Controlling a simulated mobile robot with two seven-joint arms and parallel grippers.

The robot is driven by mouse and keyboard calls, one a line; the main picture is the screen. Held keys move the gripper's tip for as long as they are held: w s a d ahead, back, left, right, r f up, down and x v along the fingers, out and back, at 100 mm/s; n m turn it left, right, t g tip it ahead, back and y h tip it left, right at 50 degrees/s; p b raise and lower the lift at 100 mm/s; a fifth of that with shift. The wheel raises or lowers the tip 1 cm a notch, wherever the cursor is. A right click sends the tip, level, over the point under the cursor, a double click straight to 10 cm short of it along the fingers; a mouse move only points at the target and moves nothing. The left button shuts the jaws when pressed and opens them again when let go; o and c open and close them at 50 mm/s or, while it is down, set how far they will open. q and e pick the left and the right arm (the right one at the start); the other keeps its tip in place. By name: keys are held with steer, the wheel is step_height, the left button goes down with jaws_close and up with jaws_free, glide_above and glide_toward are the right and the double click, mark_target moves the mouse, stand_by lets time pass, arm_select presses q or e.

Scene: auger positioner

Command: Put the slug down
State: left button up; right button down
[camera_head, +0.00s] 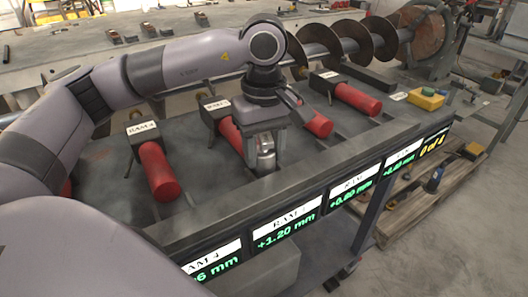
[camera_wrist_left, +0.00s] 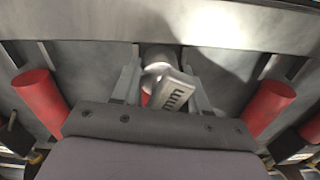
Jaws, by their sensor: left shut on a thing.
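The slug (camera_head: 266,160) is a short silver metal cylinder. My left gripper (camera_head: 265,140) is shut on it and points down over the grey bench, close to the front rail. In the left wrist view the slug (camera_wrist_left: 160,58) shows between the two fingers, with a pale tag-like face marked "mm" (camera_wrist_left: 172,92) below it. I cannot tell whether the slug touches the bench. My right gripper is not in view.
More red rams lie along the bench, one to the left (camera_head: 158,172) and one to the right (camera_head: 357,98). A raised front rail (camera_head: 230,208) carries green number displays (camera_head: 287,226). A large auger (camera_head: 345,42) lies behind. A yellow block (camera_head: 426,99) sits at the right end.

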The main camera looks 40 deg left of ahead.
arm_select(q)
steer(key=shift+f, duration=0.35)
steer(key=shift+f, duration=0.2)
steer(key=o, duration=1.2)
steer(key=shift+r, duration=0.1)
steer(key=shift+r, duration=0.1)
